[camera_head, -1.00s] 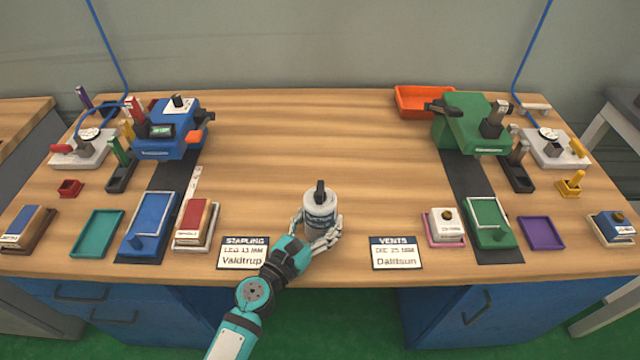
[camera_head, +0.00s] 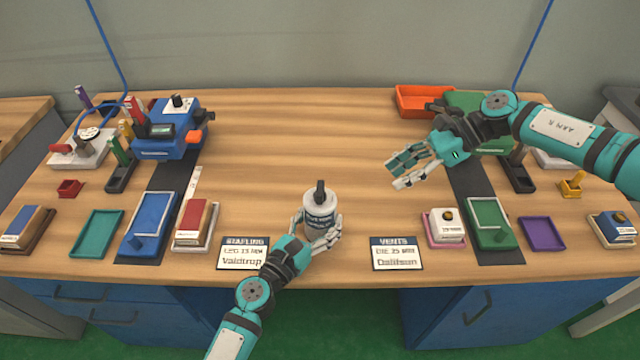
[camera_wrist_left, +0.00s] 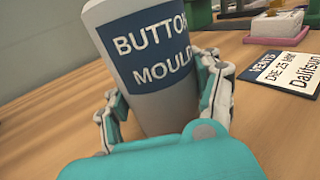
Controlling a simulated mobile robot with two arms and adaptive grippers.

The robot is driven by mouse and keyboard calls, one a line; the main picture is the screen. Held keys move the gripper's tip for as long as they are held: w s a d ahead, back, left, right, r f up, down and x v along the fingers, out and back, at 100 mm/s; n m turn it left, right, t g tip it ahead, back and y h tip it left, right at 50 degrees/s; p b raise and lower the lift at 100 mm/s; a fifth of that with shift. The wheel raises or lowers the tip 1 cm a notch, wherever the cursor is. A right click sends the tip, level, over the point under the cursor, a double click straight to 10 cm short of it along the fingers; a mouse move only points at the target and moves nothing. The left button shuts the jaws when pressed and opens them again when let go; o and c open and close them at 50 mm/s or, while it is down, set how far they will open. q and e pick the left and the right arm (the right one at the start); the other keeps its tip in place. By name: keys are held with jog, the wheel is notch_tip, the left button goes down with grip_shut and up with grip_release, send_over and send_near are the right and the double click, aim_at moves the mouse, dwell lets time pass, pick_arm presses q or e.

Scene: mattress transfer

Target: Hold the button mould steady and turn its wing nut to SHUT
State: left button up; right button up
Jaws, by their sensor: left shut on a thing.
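The button mould (camera_head: 320,215) is a grey-white cylinder with a dark blue label, upright on the table at the front middle. Its label also shows in the left wrist view (camera_wrist_left: 150,50). A dark wing nut (camera_head: 320,190) stands up on its top; its markings are too small to read. My left gripper (camera_head: 318,240) is shut around the lower part of the mould, fingers on both sides. My right gripper (camera_head: 405,168) is in the air to the right of the mould, well apart from it, its fingers spread with nothing between them.
The stapling card (camera_head: 243,252) and the vents card (camera_head: 397,253) lie on either side of the mould. A blue machine (camera_head: 165,130) stands at left, a green machine (camera_head: 465,103) at right, partly behind my right arm. An orange tray (camera_head: 410,100) is behind. The table's middle is clear.

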jog(key=s+a+r+n+g+h, duration=0.1)
jog(key=s+a+r+n, duration=0.1)
jog(key=a+n, duration=0.3)
jog(key=s+a+r+n+g+h, duration=0.1)
jog(key=s+a+n+g, duration=0.15)
jog(key=a, duration=0.55)
notch_tip(320, 180, up, 9)
jog(key=n+t+h, duration=0.5)
jog(key=n+h, duration=0.3)
jog(key=n, duration=0.2)
send_over(320, 188)
notch_tip(320, 188, down, 11)
jog(key=shift+f, duration=0.1)
jog(key=shift+c, duration=0.2)
grip_shut()
